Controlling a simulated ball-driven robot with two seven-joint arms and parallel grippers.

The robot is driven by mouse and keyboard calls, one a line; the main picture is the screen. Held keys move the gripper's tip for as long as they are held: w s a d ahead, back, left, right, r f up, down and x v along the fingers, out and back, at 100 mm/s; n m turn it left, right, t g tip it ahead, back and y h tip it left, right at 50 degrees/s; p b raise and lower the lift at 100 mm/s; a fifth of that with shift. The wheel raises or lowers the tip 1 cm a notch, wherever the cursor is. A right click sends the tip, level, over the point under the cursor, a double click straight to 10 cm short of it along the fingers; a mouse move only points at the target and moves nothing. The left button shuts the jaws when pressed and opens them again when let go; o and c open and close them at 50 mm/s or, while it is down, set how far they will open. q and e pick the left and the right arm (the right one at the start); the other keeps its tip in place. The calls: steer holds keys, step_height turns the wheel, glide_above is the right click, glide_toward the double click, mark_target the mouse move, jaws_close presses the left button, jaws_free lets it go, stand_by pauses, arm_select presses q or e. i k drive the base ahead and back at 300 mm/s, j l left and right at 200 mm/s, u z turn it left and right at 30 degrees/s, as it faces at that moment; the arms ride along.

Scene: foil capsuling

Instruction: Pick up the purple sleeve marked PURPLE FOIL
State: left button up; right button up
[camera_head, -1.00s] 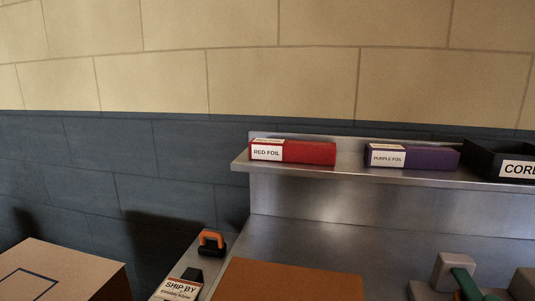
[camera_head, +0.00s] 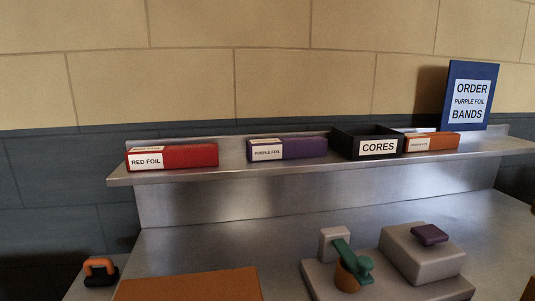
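The purple sleeve (camera_head: 304,148) is a long box with a white label reading PURPLE FOIL at its left end. Neither of my grippers shows in the head view.
On the shelf are a red sleeve (camera_head: 190,156) marked RED FOIL, a black bin (camera_head: 344,144) marked CORES, an orange sleeve (camera_head: 444,142) and a blue order sign (camera_head: 484,75) reading PURPLE FOIL BANDS. Below stand a grey fixture (camera_head: 420,262) and an orange-brown surface (camera_head: 190,286).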

mark_target(276, 149)
steer(key=k+l+z, duration=0.1)
steer(key=l+z, duration=0.25)
steer(key=l, duration=0.15)
steer(key=l+z, duration=0.3)
steer(key=l, duration=0.25)
steer(key=l+z, duration=0.35)
steer(key=l, duration=0.2)
